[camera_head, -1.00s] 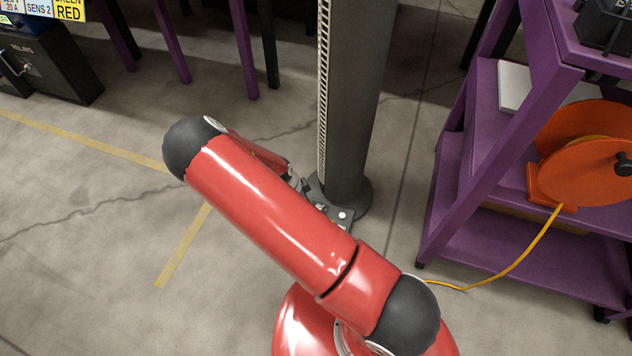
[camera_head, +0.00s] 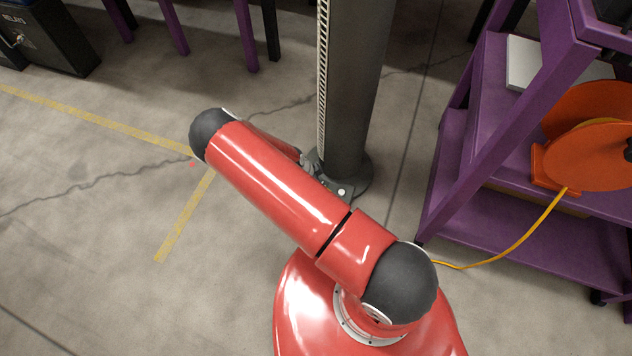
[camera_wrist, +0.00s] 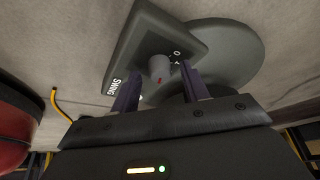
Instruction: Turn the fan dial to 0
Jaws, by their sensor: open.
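The tower fan (camera_head: 352,90) stands upright on its round dark base, with a grey control panel at its foot. In the wrist view the panel (camera_wrist: 146,45) bears the word SWING and a 0-like mark. A small grey round dial (camera_wrist: 158,66) with a red mark sticks out of it. My gripper (camera_wrist: 160,72) is open, with one dark finger on each side of the dial in the picture. I see gaps beside the dial and cannot tell how deep the fingertips reach. In the head view my red arm hides most of the gripper and panel.
A purple shelf (camera_head: 455,172) stands close on the right, with an orange cable reel (camera_head: 590,150) and a yellow cable running down to the floor. Purple table legs and a black box (camera_head: 48,38) are at the back left. The floor at left is clear.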

